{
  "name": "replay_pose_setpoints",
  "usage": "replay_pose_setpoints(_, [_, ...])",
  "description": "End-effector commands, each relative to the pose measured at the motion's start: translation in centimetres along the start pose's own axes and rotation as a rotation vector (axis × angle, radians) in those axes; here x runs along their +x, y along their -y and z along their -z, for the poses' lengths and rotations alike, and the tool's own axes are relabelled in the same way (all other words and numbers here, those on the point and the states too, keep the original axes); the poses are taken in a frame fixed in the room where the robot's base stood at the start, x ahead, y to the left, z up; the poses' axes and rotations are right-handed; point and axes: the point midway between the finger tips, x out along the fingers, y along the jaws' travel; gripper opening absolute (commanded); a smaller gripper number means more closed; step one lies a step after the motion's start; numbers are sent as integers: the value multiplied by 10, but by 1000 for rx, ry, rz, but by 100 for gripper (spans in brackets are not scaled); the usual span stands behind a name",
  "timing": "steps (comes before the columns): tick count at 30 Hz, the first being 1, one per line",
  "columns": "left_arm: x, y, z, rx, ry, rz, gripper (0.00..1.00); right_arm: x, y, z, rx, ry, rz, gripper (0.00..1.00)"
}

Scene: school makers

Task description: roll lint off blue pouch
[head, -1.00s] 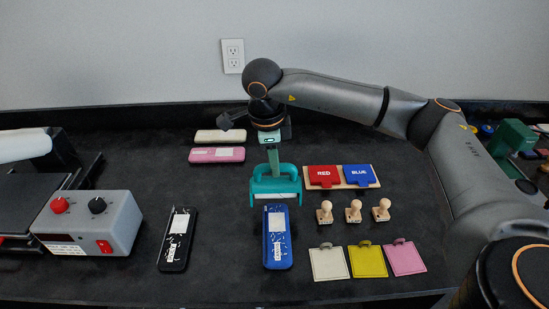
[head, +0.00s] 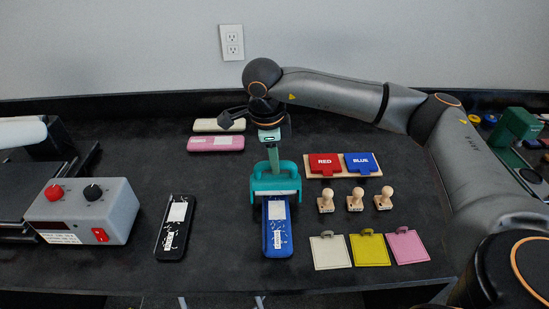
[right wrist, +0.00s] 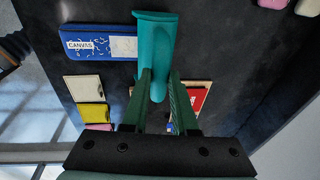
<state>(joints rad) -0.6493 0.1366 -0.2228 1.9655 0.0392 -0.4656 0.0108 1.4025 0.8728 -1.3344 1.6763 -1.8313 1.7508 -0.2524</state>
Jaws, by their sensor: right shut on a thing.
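The blue pouch (head: 277,240) lies flat on the dark table, with a white label and white lint specks; it also shows in the right wrist view (right wrist: 85,42), where its label reads CANVAS. My right gripper (head: 272,165) is shut on the handle of a teal lint roller (head: 262,183). The roller also shows in the right wrist view (right wrist: 155,55). In the head view the roller is at the pouch's far end and covers that end. I cannot tell whether it touches the pouch. My left gripper is out of view.
A black pouch (head: 173,230) with specks lies left of the blue one. Pink (head: 216,144) and cream (head: 219,125) pouches lie behind. A grey control box (head: 85,215) stands left. Wooden stamps (head: 355,200), coloured tags (head: 370,250) and a RED/BLUE board (head: 341,165) are on the right.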

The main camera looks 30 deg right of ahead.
Motion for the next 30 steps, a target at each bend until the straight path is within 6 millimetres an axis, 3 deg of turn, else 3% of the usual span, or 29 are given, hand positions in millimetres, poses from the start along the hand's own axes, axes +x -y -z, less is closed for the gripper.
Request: replay_pose_setpoints(30, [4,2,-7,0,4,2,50,9,-2,-1,-1,1,0,0])
